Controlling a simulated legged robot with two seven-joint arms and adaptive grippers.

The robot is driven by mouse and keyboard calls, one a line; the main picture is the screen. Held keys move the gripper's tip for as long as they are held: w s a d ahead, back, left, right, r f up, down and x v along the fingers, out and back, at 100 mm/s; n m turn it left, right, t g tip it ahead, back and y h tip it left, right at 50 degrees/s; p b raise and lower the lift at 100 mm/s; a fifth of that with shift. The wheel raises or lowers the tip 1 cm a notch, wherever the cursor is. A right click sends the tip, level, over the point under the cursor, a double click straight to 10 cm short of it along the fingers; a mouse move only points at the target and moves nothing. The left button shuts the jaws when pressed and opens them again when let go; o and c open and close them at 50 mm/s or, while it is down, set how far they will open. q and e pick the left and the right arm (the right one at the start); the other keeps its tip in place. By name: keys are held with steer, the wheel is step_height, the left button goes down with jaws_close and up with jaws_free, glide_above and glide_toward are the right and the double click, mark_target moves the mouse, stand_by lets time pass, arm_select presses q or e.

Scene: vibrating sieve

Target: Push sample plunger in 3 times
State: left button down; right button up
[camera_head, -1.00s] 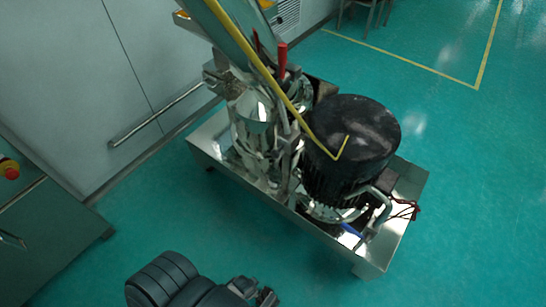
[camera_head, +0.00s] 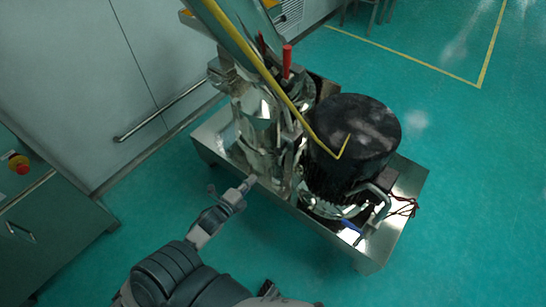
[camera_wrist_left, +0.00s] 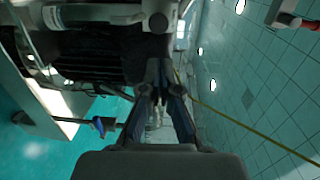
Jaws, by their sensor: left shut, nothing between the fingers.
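The sieve machine's shiny metal column (camera_head: 258,125) stands on a low metal base (camera_head: 205,140). My left gripper (camera_head: 243,187) reaches up from the lower left. Its tip is close to the base's front edge and the foot of the column; I cannot tell whether it touches. In the left wrist view the two fingers of the left gripper (camera_wrist_left: 163,85) converge, shut and empty, toward dark and metal machine parts. I cannot make out the sample plunger with certainty. A dark grey gripper-like part (camera_head: 270,292) shows at the bottom edge, possibly my right gripper, mostly cut off.
A black ribbed motor (camera_head: 350,150) stands right of the column. A yellow rod (camera_head: 260,70) and a red handle (camera_head: 287,62) are above. A wall rail (camera_head: 160,120) and a cabinet with a red button (camera_head: 20,165) are at left. Green floor at right is clear.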

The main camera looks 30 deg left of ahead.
mark_target(277, 152)
arm_select(q)
steer(key=w, duration=0.4)
steer(key=w+f, duration=0.1)
steer(key=w, duration=0.8)
steer(key=shift+w+d+f, duration=0.2)
steer(key=shift+w+d, duration=0.05)
steer(key=shift+w, duration=0.25)
arm_select(e)
steer(key=shift+w+a+r, duration=0.2)
steer(key=shift+w+r, duration=0.15)
steer(key=shift+w, duration=0.4)
steer(key=shift+s, duration=0.1)
arm_select(q)
steer(key=shift+w+d+b, duration=0.1)
steer(key=shift+w+b, duration=0.25)
steer(key=shift+w, duration=1)
steer(key=shift+r, duration=0.15)
arm_select(e)
steer(key=shift+w+r, duration=0.15)
steer(key=shift+w, duration=0.15)
arm_select(q)
steer(key=shift+s, duration=0.1)
arm_select(e)
steer(key=shift+s, duration=0.1)
